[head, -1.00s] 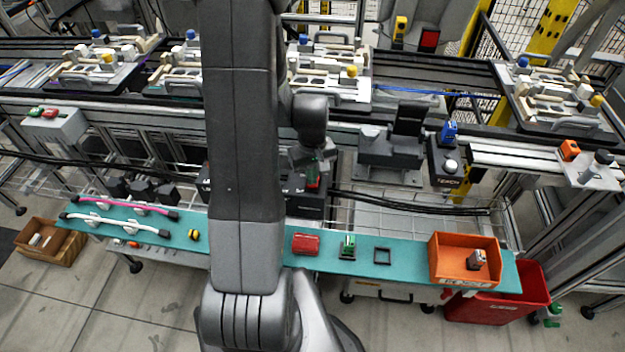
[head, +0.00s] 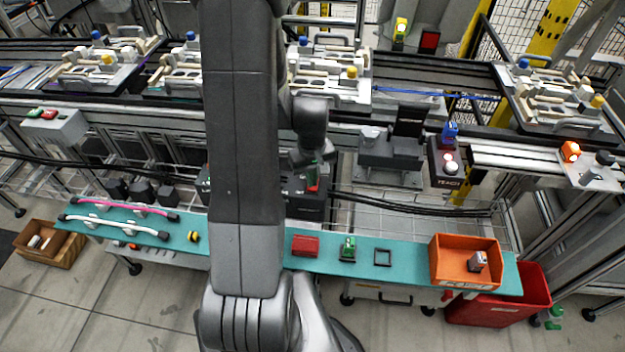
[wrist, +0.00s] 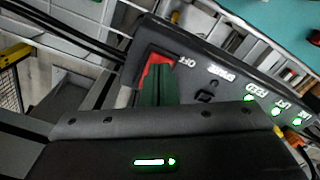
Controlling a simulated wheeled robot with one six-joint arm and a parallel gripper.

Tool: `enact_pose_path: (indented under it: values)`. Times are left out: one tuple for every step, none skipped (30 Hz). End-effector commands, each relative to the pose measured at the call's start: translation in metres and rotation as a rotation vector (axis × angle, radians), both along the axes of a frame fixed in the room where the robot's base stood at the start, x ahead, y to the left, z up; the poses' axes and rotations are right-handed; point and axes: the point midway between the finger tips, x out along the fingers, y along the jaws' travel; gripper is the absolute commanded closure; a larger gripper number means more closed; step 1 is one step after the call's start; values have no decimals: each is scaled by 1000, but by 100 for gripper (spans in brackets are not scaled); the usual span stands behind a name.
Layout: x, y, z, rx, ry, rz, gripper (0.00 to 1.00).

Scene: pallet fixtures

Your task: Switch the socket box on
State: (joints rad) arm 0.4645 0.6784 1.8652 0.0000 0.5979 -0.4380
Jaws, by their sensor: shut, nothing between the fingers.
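The socket box (head: 303,200) is a black box behind the teal bench, partly hidden by my arm. In the wrist view its dark panel (wrist: 225,84) carries white labels, among them OFF, and green lamps (wrist: 275,112) that are lit. My gripper (head: 316,160) is shut and empty, right at the switch.
The teal bench (head: 410,258) holds an orange bin (head: 450,280), a red block (head: 305,244) and cables. A conveyor with pallet fixtures runs behind. Black cables (head: 400,203) leave the box to the right.

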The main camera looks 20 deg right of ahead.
Motion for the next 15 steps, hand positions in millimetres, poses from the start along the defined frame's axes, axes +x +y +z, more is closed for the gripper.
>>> enact_pose_path:
  values:
    - [0, 0, 7, 0, -1, 0, 100]
    - [0, 0, 10, 0, -1, 0, 100]
    - [0, 0, 13, 0, -1, 0, 100]
    - [0, 0, 16, 0, -1, 0, 100]
    - [0, 0, 18, 0, -1, 0, 100]
    - [0, 0, 21, 0, -1, 0, 100]
    - [0, 0, 24, 0, -1, 0, 100]
    - [0, 0, 26, 0, -1, 0, 100]
    - [0, 0, 29, 0, -1, 0, 100]
    - [0, 0, 32, 0, -1, 0, 100]
    - [0, 0, 34, -1, -1, 0, 100]
    - [0, 0, 37, -1, -1, 0, 100]
    - [0, 0, 40, -1, -1, 0, 100]
    - [0, 0, 42, -1, -1, 0, 100]
    - [0, 0, 46, 0, -1, 0, 100]
